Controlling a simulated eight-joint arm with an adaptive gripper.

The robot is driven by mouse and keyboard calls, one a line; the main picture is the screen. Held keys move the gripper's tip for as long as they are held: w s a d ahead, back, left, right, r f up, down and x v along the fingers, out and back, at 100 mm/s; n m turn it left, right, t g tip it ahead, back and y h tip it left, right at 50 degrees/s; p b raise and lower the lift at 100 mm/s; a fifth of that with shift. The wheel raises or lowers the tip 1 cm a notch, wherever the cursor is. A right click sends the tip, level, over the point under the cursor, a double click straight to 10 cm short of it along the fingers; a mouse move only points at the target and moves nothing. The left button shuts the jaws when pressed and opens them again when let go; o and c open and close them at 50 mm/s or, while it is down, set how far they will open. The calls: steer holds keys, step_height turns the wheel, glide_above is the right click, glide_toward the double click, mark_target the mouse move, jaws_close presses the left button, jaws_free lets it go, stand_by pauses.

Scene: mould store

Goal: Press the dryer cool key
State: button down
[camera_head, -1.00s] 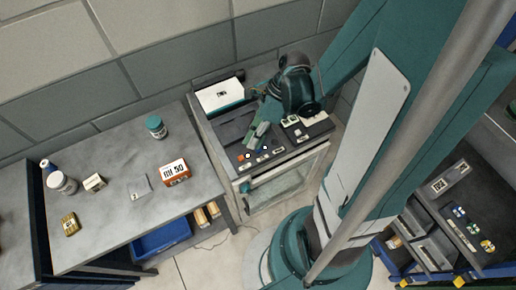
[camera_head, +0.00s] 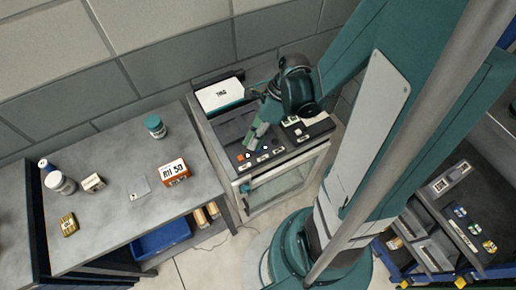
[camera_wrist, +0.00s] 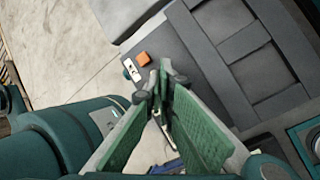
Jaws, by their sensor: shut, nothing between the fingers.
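The dryer (camera_head: 285,187) is a light cabinet with a glass front door and a dark top, seen in the head view. Along the front edge of its top is a row of small keys with white labels. An orange key (camera_head: 240,157) and a blue one (camera_head: 248,155) sit at the left end. The orange key also shows in the wrist view (camera_wrist: 144,59), beside a white label plate (camera_wrist: 130,68). Which key is the cool one I cannot read. My gripper (camera_head: 252,144) is shut and empty, just behind these keys. Its fingertips (camera_wrist: 158,80) appear close to the orange key; contact cannot be told.
A grey table (camera_head: 110,225) stands left of the dryer, with an orange-and-white box (camera_head: 173,172), a teal jar (camera_head: 155,127) and several small items. A white-topped box (camera_head: 220,95) lies at the back of the dryer top. A dark drawer unit (camera_head: 430,235) stands at right.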

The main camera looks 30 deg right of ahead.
steer(key=shift+r, duration=0.1)
stand_by(0.4)
steer(key=shift+r+p, duration=0.55)
steer(key=shift+r, duration=0.2)
steer(key=shift+r, duration=0.1)
steer(key=shift+r+p, duration=2.2)
steer(key=shift+r, duration=0.75)
